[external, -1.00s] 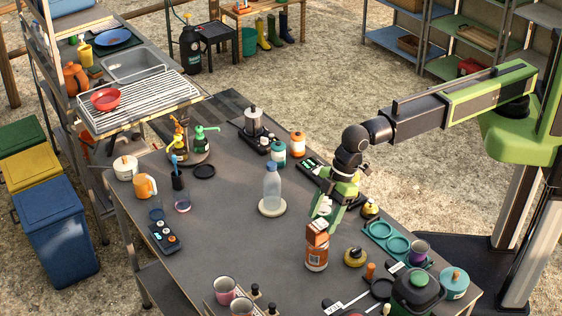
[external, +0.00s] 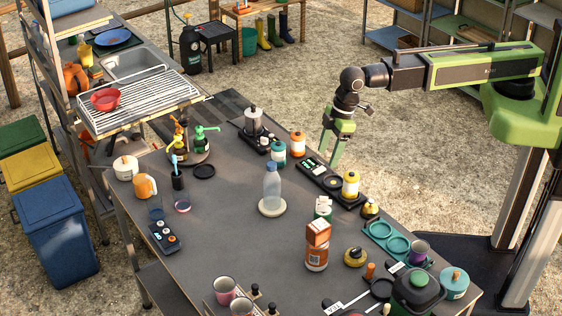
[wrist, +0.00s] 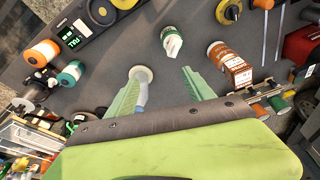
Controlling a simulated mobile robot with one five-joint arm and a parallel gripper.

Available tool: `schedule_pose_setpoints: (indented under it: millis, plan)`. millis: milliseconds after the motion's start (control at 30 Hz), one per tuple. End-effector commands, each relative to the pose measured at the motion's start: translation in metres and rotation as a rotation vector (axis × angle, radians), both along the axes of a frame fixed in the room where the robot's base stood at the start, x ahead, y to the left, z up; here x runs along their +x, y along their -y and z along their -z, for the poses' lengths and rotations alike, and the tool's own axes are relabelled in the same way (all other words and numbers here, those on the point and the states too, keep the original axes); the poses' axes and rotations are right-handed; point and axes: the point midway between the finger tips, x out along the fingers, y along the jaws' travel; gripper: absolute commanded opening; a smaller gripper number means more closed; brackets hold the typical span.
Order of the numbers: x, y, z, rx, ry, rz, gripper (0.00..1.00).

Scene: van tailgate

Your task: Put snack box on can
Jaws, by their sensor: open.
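The snack box (external: 318,232), orange-brown with a white panel, rests on top of the can (external: 316,258), which is orange with a pale label and stands upright on the table. In the wrist view the box (wrist: 237,72) and the can (wrist: 217,50) show at the right, beyond my right finger. The box looks slightly turned on the can's top. My gripper (external: 331,156) is open and empty, raised above the table's far right edge, well apart from the box. Its two green fingers (wrist: 162,72) are spread in the wrist view.
A green and white container (external: 323,208) stands just behind the can. A clear bottle (external: 272,188) on a pale disc is to the left. A yellow jar (external: 350,185) on a dark scale and a teal tray (external: 388,240) are to the right. The table's middle left is clear.

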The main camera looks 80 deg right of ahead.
Motion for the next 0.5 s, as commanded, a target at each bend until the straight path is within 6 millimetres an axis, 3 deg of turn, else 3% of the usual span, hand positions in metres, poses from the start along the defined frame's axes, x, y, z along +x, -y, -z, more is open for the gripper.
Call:
schedule_pose_setpoints:
  millis: [33,100,200,300,333,500]
  plan:
    - [-0.008,0.066,0.002,-0.017,-0.037,0.097,0.61]
    - [-0.02,0.138,0.005,-0.039,-0.094,0.214,0.61]
    - [-0.047,0.221,0.007,-0.06,-0.167,0.361,0.61]
    - [-0.07,0.272,0.007,-0.069,-0.219,0.459,0.61]
    - [-0.075,0.281,0.007,-0.072,-0.23,0.477,0.61]
    - [-0.082,0.297,0.007,-0.075,-0.25,0.512,0.61]
